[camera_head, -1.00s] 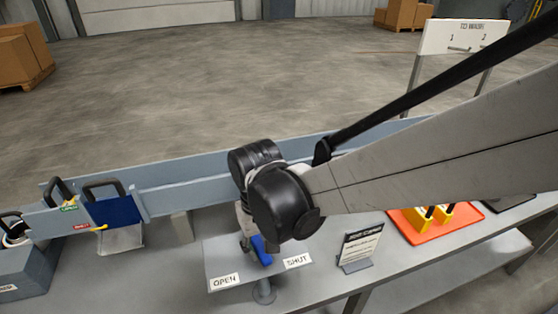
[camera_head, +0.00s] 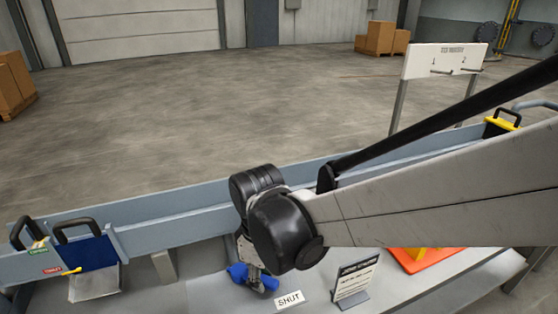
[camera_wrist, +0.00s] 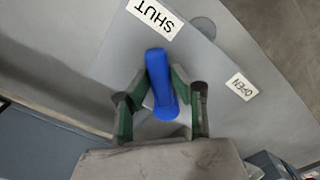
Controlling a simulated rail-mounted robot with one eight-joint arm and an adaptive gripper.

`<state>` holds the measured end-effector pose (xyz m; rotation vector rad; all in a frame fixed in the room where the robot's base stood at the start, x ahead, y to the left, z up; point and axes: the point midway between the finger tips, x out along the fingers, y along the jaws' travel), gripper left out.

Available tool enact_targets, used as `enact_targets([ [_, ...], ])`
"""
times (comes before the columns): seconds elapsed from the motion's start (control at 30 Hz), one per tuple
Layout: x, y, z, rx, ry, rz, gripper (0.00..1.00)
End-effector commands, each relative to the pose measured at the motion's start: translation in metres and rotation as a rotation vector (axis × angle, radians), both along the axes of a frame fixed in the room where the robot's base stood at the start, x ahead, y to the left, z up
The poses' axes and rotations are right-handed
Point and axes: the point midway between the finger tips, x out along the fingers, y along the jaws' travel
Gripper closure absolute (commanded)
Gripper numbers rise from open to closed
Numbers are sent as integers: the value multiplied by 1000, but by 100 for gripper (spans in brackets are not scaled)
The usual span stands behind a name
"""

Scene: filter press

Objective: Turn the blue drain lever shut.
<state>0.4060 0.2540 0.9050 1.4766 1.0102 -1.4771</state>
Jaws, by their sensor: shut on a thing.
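The blue drain lever (camera_wrist: 158,72) lies between the two green-padded fingers of my gripper (camera_wrist: 160,88) in the wrist view. My gripper is shut on it. The lever's free end points toward the SHUT label (camera_wrist: 155,17), with a small gap between them. The OPEN label (camera_wrist: 242,87) is off to the right of the lever. In the head view the blue lever (camera_head: 238,273) shows on both sides of my gripper (camera_head: 252,267), which hides its middle. The SHUT label (camera_head: 289,298) is just right of it there.
A grey-blue rail (camera_head: 185,215) runs behind the lever. A blue plate with a black handle (camera_head: 85,250) hangs at the left.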

Motion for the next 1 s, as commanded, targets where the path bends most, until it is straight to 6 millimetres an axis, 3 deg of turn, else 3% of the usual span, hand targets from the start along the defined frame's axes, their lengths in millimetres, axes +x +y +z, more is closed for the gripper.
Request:
enact_targets([
  [0.43,1,0,0,0,-1,12,100],
  [0.47,1,0,0,0,-1,12,78],
  [0.6,1,0,0,0,-1,12,60],
  [1.0,1,0,8,0,0,11,60],
])
